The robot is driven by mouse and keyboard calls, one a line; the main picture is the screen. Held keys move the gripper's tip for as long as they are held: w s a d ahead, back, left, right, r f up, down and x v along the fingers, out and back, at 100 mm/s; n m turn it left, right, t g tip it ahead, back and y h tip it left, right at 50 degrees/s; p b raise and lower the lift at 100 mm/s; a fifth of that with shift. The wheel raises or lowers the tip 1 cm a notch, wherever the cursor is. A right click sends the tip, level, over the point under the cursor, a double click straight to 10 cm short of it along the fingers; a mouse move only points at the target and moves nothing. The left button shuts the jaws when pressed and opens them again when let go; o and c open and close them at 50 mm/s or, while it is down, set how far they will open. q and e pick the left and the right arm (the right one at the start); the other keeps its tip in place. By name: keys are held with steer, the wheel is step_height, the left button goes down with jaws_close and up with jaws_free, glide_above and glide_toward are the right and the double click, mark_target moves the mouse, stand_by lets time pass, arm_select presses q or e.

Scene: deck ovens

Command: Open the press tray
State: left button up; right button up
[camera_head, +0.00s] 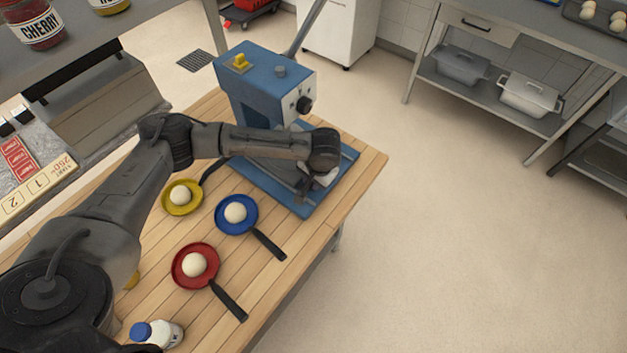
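The blue press (262,75) stands at the far end of the wooden table, with a yellow switch on top and a black knob on its front. Its blue base (268,189) lies below the head; my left arm covers much of the space between. The press tray itself is hard to make out behind my arm. My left gripper (305,194) points down over the front right part of the base, by a pale metal part. Whether its fingers touch anything is unclear. My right gripper is out of view.
Yellow (195,206), blue (222,224) and red (185,279) pans with dough balls stand on the wooden table (312,242), in front of the press. A white bottle with a blue cap (163,334) is at the near edge. The floor to the right is clear.

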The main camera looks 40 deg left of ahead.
arm_select(q)
steer(key=shift+f, duration=0.3)
jaws_close()
stand_by(0.3)
